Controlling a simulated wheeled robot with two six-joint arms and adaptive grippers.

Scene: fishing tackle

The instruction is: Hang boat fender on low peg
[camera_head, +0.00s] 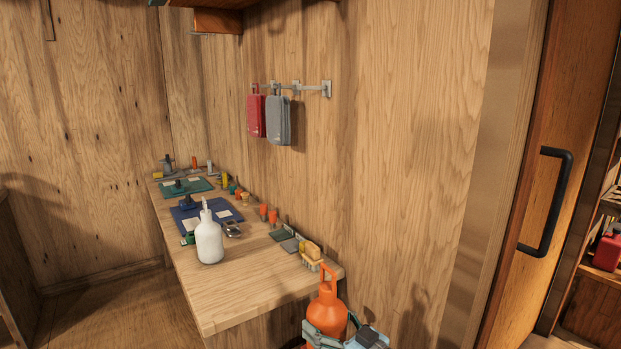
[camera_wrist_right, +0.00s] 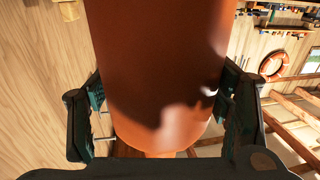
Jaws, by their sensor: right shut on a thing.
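The boat fender (camera_head: 328,310) is orange with a loop handle on top. It is upright at the bottom of the head view, in front of the bench's near end. My right gripper (camera_head: 325,333) is shut around its body, and its lower part is out of frame. In the right wrist view the fender (camera_wrist_right: 160,75) fills the middle, between the two dark finger pads. A grey peg rail (camera_head: 316,88) is on the wood wall, well above and behind the fender. A red bag (camera_head: 256,116) and a grey bag (camera_head: 278,121) hang from it. I cannot tell which peg is the low one. My left gripper is not in view.
The wooden bench (camera_head: 240,300) holds a white bottle (camera_head: 209,241), a blue mat (camera_head: 187,213), a green mat and a yellow sponge (camera_head: 313,250). A door with a black handle (camera_head: 553,200) is at right. The wall right of the rail is bare.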

